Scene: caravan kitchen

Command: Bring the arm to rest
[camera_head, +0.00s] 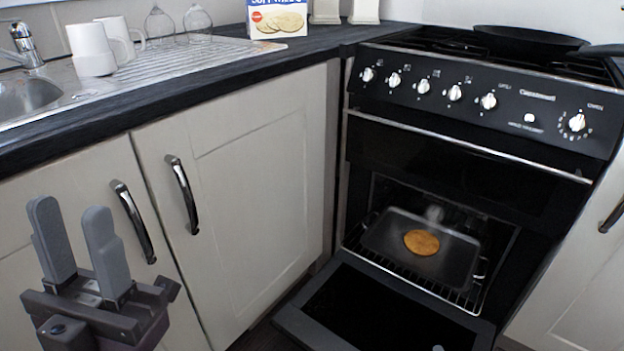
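My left gripper (76,244) is at the lower left of the head view, in front of the cream cabinet doors. Its two grey fingers point up and stand apart with nothing between them. It is clear of the oven, which is to its right. My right gripper is not in the view.
The black oven's (470,147) lower door (385,308) hangs open low in front. A tray (385,236) with a round golden item (421,242) sits on the rack. A pan (530,40) is on the hob. Mugs (91,50), upturned glasses and a box (277,19) stand on the counter.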

